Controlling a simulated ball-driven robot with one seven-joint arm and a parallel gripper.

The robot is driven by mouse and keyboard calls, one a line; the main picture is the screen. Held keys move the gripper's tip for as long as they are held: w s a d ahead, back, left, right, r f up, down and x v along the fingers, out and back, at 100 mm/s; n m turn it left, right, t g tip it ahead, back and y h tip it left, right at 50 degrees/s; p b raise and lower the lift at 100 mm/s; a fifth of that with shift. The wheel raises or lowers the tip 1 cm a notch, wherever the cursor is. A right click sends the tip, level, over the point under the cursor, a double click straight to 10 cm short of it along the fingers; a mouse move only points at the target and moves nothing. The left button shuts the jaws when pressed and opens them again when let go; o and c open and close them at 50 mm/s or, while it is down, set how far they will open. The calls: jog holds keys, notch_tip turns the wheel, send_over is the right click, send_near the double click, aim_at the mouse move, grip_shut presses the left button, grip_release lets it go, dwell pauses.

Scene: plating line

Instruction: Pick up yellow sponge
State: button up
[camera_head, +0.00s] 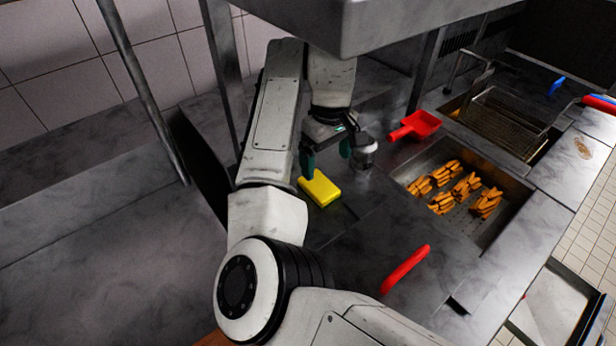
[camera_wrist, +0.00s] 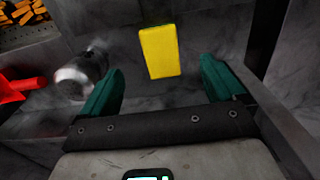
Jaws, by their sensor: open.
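The yellow sponge (camera_head: 320,190) lies flat on the dark metal counter, just below my gripper in the head view. In the wrist view the sponge (camera_wrist: 160,51) is ahead of my gripper and between the lines of its two fingers, a little left of centre. My gripper (camera_head: 327,156) is open and empty, with green fingertips pointing down above the counter. In the wrist view the fingers of my gripper (camera_wrist: 162,82) are spread on either side, apart from the sponge.
A metal shaker (camera_head: 364,152) stands right beside my gripper. A red scoop (camera_head: 415,126) lies behind it. A tray of fries (camera_head: 484,232), a fryer basket (camera_head: 502,122) and a red handle (camera_head: 405,270) are to the right. A metal hood (camera_head: 350,25) hangs above. Counter left is clear.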

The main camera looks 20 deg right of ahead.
send_over(322, 188)
jog(key=f, duration=0.5)
jog(key=shift+s+d+f+p, duration=0.1)
jog(key=shift+s+p, duration=0.2)
jog(key=shift+s, duration=0.1)
jog(key=shift+w+f+p, duration=0.2)
jog(key=shift+f+p, duration=0.1)
jog(key=shift+f, duration=1.05)
jog(key=shift+w+f+p, duration=0.2)
jog(key=shift+f+p, duration=0.05)
jog(key=shift+f, duration=1.1)
jog(key=c, duration=1.2)
jog(key=shift+r, duration=0.15)
